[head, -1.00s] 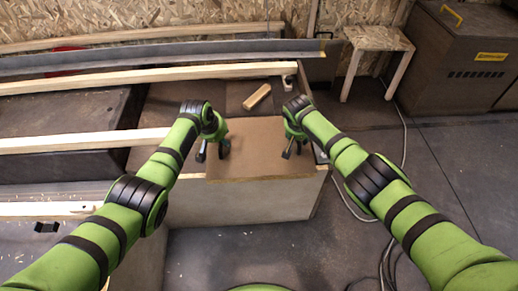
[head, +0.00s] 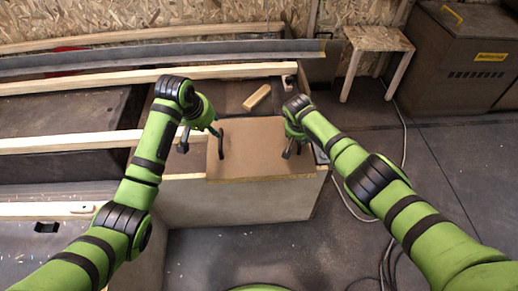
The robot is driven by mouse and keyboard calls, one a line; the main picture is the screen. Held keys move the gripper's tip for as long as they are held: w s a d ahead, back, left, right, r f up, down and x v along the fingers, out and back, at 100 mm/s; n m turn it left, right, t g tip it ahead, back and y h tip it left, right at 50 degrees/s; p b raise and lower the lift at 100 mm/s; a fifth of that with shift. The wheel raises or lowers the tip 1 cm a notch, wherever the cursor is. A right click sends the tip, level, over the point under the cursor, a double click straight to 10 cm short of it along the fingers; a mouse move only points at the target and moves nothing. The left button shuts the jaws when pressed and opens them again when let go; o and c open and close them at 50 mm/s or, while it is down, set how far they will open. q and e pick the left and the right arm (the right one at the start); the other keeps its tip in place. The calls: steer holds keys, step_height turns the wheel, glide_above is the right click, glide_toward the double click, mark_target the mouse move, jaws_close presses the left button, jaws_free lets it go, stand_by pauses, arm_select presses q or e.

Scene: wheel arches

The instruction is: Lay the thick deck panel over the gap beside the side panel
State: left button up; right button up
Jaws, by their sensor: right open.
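The thick deck panel (head: 252,150) is a brown rectangular board with a pale front edge. It lies flat across the top of the box-like frame, its front edge along the top of the light side panel (head: 240,204). My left gripper (head: 201,146) is open at the panel's left edge, its fingers spread and empty. My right gripper (head: 292,150) is open over the panel's right part. Whether its fingers touch the panel I cannot tell. Any gap under the panel is hidden.
A small wood block (head: 257,98) lies on the dark surface behind the panel. Pale wooden beams (head: 90,142) run in from the left. A wooden stool (head: 374,42) and a dark cabinet (head: 465,55) stand at the back right. Cables lie on the floor at right.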

arm_select(q)
steer(key=shift+r, duration=0.1)
arm_select(e)
steer(key=v, duration=1.2)
arm_select(q)
steer(key=o, duration=1.1)
steer(key=p+v, duration=0.6)
steer(key=p, duration=0.4)
arm_select(e)
step_height(320, 180, up, 11)
steer(key=shift+f, duration=0.25)
